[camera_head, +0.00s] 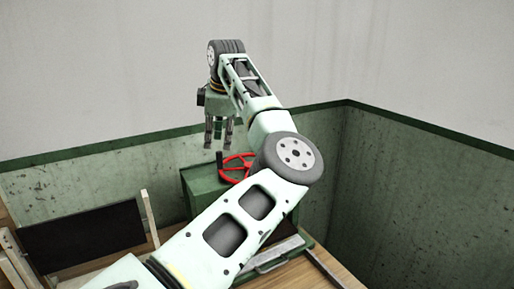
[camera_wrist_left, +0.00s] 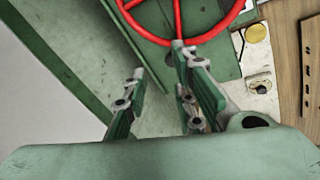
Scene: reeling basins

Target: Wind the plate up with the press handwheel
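The red press handwheel (camera_head: 223,173) sits on top of the green press (camera_head: 201,190). A dark upright handle (camera_head: 219,158) stands at the wheel's left side. My left gripper (camera_head: 218,148) points down just above the handle side of the wheel. In the left wrist view the gripper (camera_wrist_left: 160,62) has its fingers apart, with nothing seen between them. The red wheel (camera_wrist_left: 215,32) shows there at the top, its rim partly behind the fingertips. I cannot tell whether a finger touches it. My left arm hides part of the press. I cannot make out the plate. My right gripper is out of view.
A black panel (camera_head: 85,237) stands by pale wooden posts (camera_head: 149,217) at the left. A metal strip (camera_head: 272,253) lies on the wooden table (camera_head: 290,277) by the press. Green-painted walls close off the back and right.

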